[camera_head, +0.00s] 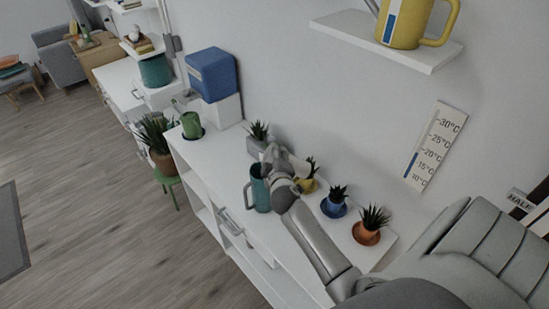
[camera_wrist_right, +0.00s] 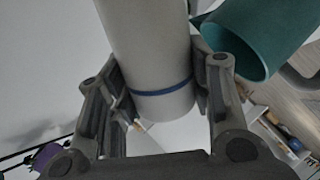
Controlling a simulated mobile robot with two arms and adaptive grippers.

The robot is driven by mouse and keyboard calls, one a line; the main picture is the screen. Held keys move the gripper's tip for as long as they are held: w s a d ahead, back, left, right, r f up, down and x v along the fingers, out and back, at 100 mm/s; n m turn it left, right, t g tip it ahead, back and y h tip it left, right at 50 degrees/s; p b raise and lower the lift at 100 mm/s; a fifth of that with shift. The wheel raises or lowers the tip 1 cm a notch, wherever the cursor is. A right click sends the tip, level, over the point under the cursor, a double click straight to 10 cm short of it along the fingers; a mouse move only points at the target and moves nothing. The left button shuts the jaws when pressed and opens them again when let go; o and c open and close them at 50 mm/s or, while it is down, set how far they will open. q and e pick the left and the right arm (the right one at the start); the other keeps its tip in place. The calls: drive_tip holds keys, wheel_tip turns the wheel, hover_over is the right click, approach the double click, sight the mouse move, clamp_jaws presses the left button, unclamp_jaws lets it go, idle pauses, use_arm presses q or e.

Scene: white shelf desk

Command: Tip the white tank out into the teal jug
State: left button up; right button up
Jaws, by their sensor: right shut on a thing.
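The white tank (camera_wrist_right: 150,45) is a pale cylinder with a thin blue band, seen close up in the wrist view. My right gripper (camera_wrist_right: 165,95) is shut on the tank, one finger on each side. The teal jug (camera_head: 262,192) stands upright on the white desk in the head view, its handle to the left. My right gripper (camera_head: 282,172) is beside and above it there, covering part of it; the tank is hard to make out. In the wrist view the jug (camera_wrist_right: 262,35) is just right of the tank, its round opening showing. The tank's contents are hidden. My left gripper is not in view.
Small potted plants stand along the wall: blue (camera_head: 334,206), orange (camera_head: 367,234) and yellow (camera_head: 307,184) pots are close to my right arm. A blue and white dispenser (camera_head: 212,75) and a green cup (camera_head: 191,125) are further back. A shelf (camera_head: 385,42) holds a yellow jug.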

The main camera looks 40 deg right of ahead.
drive_tip(key=shift+w+a+f+n+g+h, duration=0.1)
drive_tip(key=shift+f+n+g+h, duration=0.15)
drive_tip(key=shift+n, duration=0.35)
drive_tip(key=shift+w+a+f+n+g+h, duration=0.15)
drive_tip(key=shift+n+g+h, duration=0.15)
drive_tip(key=shift+n, duration=0.3)
idle(1.5)
drive_tip(key=shift+n, duration=0.4)
idle(4.9)
